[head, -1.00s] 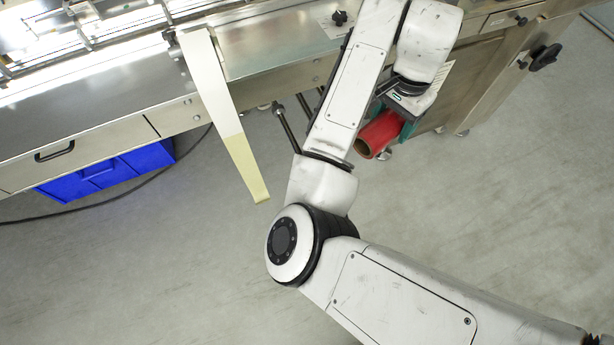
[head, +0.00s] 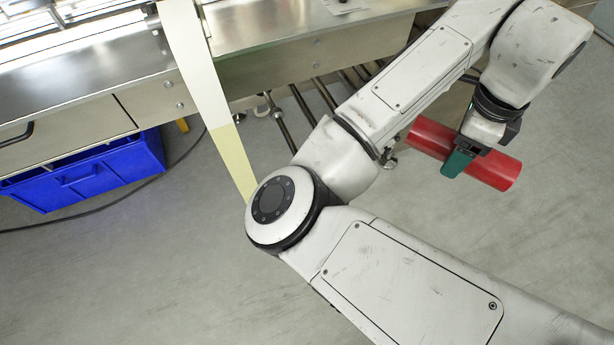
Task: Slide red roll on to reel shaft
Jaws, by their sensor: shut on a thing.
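The red roll (head: 497,174) is a long red cylinder at the right of the head view, held in the air over the floor, its axis slanting down to the right. My gripper (head: 456,163) is shut around its middle, with a teal finger showing on the near side. Several dark metal shafts (head: 281,127) stick out below the machine's front, left of the roll and apart from it. My arm hides part of them, and I cannot tell which is the reel shaft.
The steel machine (head: 80,95) fills the upper left. A pale film strip (head: 190,50) hangs over its front edge. A blue crate (head: 85,175) stands beneath it, with a dark cable on the floor. The grey floor (head: 120,270) in front is clear.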

